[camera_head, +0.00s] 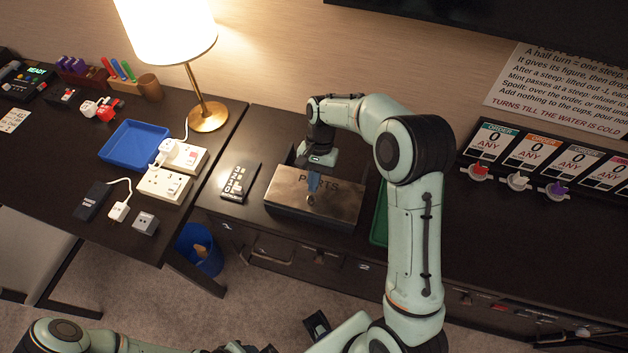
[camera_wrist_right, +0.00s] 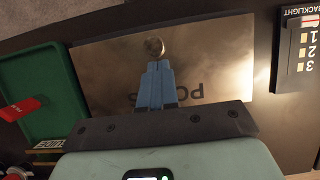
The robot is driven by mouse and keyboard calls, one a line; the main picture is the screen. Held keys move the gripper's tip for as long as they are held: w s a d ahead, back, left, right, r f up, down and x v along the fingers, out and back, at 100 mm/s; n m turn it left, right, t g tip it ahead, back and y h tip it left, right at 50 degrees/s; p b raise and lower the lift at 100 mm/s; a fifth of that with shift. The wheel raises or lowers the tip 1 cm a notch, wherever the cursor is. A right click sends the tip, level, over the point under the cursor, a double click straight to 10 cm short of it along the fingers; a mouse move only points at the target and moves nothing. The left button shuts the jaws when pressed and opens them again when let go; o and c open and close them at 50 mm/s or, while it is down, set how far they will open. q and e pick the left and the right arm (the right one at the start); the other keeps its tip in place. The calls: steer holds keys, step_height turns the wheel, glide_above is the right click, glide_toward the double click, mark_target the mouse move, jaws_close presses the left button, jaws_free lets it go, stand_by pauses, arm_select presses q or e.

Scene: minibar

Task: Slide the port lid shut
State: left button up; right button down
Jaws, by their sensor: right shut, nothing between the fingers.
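The port lid (camera_head: 335,199) is a brownish metal plate marked "PORTS" on a dark box on the right-hand counter.
A lamp (camera_head: 208,115), a blue tray (camera_head: 134,145) and white sockets (camera_head: 165,185) are on the left desk. Order cards stand at the right back.

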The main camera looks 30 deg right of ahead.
steer(key=shift+s+a+b, duration=0.35)
steer(key=shift+s+a, duration=0.6)
steer(key=shift+a, duration=0.15)
arm_select(q)
steer(key=shift+s+f, duration=0.2)
steer(key=shift+f, duration=0.15)
arm_select(e)
steer(key=shift+f, duration=0.1)
arm_select(q)
steer(key=r+p, duration=0.1)
steer(key=w+r+p, duration=0.1)
steer(key=shift+w+r, duration=0.3)
steer(key=shift+r, duration=0.05)
arm_select(e)
steer(key=v, duration=1.3)
steer(key=shift+w+d+r, duration=0.15)
steer(key=shift+d+r, duration=0.05)
steer(key=shift+r, duration=0.1)
